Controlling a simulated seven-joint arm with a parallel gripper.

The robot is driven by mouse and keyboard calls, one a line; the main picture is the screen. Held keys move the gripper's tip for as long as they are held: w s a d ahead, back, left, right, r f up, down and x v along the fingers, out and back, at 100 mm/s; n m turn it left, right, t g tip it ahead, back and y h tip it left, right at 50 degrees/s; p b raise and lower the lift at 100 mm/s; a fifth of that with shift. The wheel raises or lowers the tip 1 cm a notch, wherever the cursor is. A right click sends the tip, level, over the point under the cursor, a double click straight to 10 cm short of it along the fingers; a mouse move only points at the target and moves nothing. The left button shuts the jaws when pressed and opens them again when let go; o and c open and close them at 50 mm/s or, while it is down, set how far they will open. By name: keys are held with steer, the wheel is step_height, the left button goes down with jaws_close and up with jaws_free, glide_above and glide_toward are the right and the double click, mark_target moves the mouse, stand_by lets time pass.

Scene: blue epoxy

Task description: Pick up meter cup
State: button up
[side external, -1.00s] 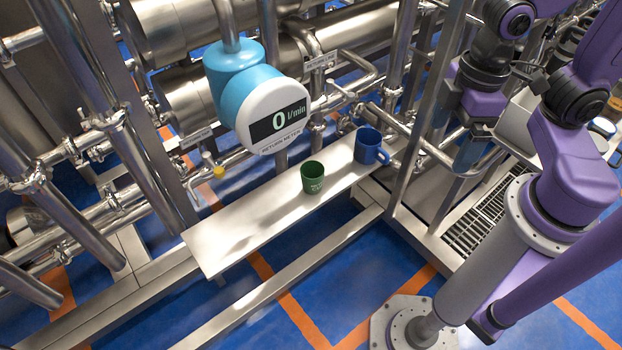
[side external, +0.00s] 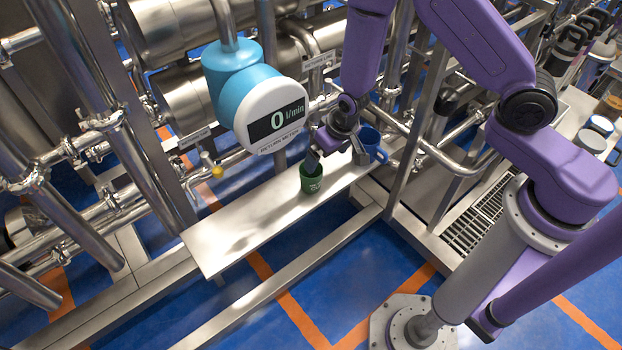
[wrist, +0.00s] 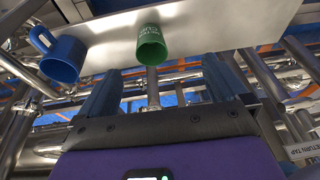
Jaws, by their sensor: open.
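A green cup (side external: 312,181) with white lettering stands upright on the metal shelf (side external: 230,238), below the round return meter (side external: 272,116). I cannot read the lettering fully. In the wrist view the green cup (wrist: 152,47) appears ahead of and between my two spread fingers. My gripper (side external: 336,159) is open and empty just above the shelf, on the right side of the green cup. One finger overlaps the cup's rim in the side view; I cannot tell whether they touch.
A blue cup (side external: 371,146) with a handle stands on the shelf just right of my gripper; it also shows in the wrist view (wrist: 58,57). Pipes and the meter crowd the space behind. The shelf's left part is bare.

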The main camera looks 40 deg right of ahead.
steer(key=shift+m+t+h, duration=0.4)
steer(key=shift+t, duration=0.3)
steer(key=shift+w+d+r+x, duration=0.1)
steer(key=shift+w+d+x, duration=0.15)
steer(key=shift+x, duration=2.4)
steer(key=shift+w+d+r+x, duration=0.15)
steer(key=shift+w+d+x, duration=0.15)
steer(key=shift+x, duration=2.3)
steer(key=shift+w+d+r+x, duration=0.15)
steer(key=shift+w+x, duration=0.1)
steer(key=shift+x, duration=2.4)
steer(key=shift+c, duration=0.3)
steer(key=c, duration=1.3)
steer(key=shift+c, duration=0.2)
